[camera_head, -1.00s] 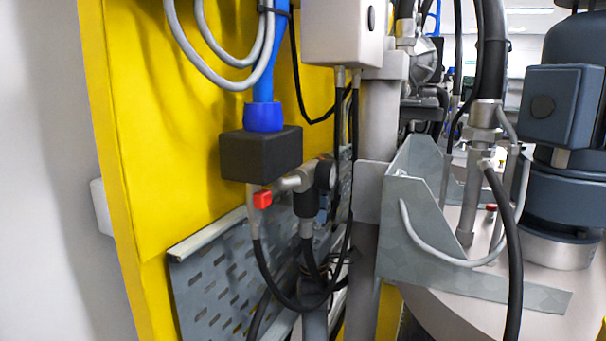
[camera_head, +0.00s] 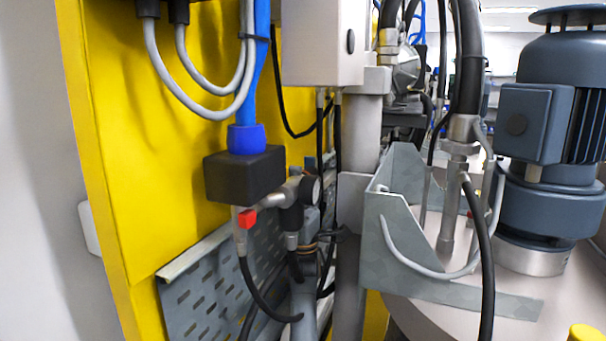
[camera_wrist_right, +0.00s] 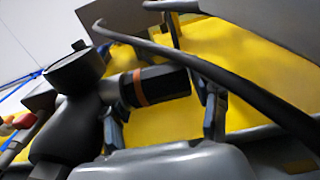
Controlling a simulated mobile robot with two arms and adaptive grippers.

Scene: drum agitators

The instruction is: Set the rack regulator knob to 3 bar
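The rack regulator (camera_head: 291,218) is a black body on a silver fitting below a black block in the head view, with a round gauge (camera_head: 312,190) beside it. The right wrist view shows the regulator body (camera_wrist_right: 70,125) and its black knob (camera_wrist_right: 160,84) with an orange ring, sticking out to the right. My right gripper (camera_wrist_right: 162,118) has its two fingers apart, one to each side of the knob in the picture. I cannot tell whether they touch it. The knob's setting is unreadable. My left gripper is out of view.
A black hose (camera_wrist_right: 240,90) crosses close by the fingers in the wrist view. A red valve handle (camera_head: 247,218), a perforated grey plate (camera_head: 205,290) and a yellow panel (camera_head: 150,170) surround the regulator. A grey bracket (camera_head: 400,215) and motor (camera_head: 550,130) stand to the right.

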